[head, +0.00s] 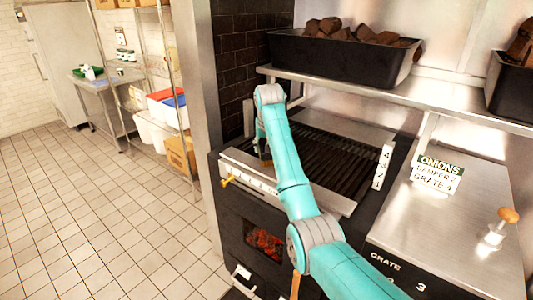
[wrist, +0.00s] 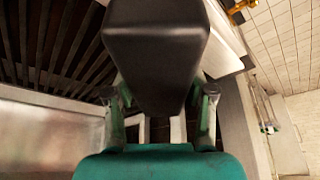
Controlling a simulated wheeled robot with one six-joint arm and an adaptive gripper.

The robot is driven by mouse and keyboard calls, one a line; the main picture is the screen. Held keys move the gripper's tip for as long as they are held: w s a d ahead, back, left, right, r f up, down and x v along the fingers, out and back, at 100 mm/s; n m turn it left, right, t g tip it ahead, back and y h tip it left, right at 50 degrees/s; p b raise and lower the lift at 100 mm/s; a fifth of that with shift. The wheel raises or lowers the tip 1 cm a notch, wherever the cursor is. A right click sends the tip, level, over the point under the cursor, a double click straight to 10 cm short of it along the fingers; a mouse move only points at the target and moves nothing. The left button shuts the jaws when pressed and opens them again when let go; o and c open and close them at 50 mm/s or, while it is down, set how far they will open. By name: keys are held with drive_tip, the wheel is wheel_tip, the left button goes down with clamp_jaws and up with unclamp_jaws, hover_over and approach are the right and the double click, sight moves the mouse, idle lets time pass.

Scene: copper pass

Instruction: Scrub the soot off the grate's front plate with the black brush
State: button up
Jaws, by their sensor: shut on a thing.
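The black brush (wrist: 155,50) fills the upper middle of the wrist view, a dark block with rounded edges. My gripper (wrist: 165,98) is shut on it, one finger on each side. In the head view the gripper end is mostly hidden behind my teal arm, at the grate's left side. The grate (head: 335,160) has dark bars, which also show at the upper left of the wrist view (wrist: 50,45). Its pale front plate (head: 247,178) runs along the front edge, partly covered by my arm. I cannot make out soot on it, nor whether the brush touches it.
A steel shelf (head: 450,103) with a black tub (head: 340,60) of dark lumps hangs above the grate. A numbered strip (head: 381,168) stands at its right. An onions sign (head: 437,172) and a wooden-knobbed item (head: 496,233) are on the steel counter. The tiled floor at left is clear.

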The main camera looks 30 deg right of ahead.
drive_tip(key=shift+r, duration=1.3)
